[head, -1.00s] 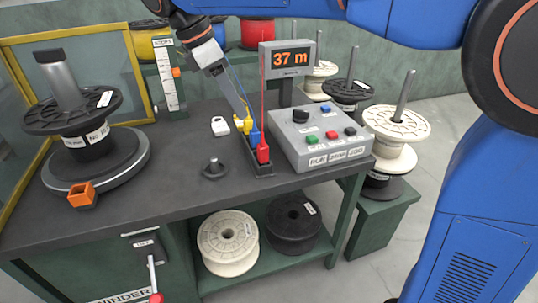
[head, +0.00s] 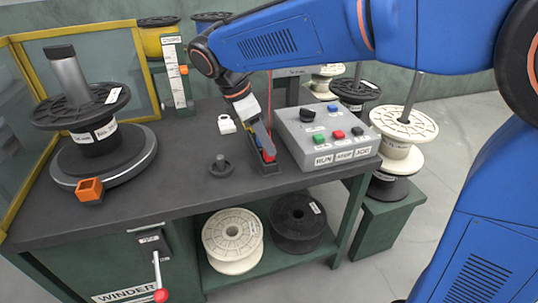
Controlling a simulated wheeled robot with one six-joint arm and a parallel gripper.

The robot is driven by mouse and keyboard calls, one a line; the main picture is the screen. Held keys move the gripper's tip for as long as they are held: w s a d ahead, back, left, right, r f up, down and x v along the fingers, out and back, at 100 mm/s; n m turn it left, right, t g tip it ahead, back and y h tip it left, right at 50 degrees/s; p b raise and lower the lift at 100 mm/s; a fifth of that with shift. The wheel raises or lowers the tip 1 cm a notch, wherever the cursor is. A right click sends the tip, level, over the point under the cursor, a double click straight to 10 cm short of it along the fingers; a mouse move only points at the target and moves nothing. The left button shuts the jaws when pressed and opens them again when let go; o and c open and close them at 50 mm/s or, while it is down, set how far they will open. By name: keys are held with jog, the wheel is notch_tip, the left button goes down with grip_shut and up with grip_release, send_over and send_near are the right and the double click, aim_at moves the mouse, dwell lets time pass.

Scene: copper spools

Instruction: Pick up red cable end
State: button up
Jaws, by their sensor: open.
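The red cable end (head: 269,156) stands in a small dark rack (head: 264,169) on the bench, left of the grey control box. Only a small part of it shows; my gripper covers the rest. My gripper (head: 265,147) is open, pointing down over the rack, with its fingertips at the red cable end. I cannot tell whether they touch it. The yellow and blue cable ends are hidden behind my gripper and arm.
The control box (head: 325,135) with several buttons stands close on the right. A black knob (head: 221,165) and a white tag (head: 226,124) lie left of the rack. A spool on a turntable (head: 100,160) fills the bench's left side. The bench front is mostly clear.

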jog(key=shift+x, duration=1.65)
grip_shut()
jog(key=shift+r, duration=0.1)
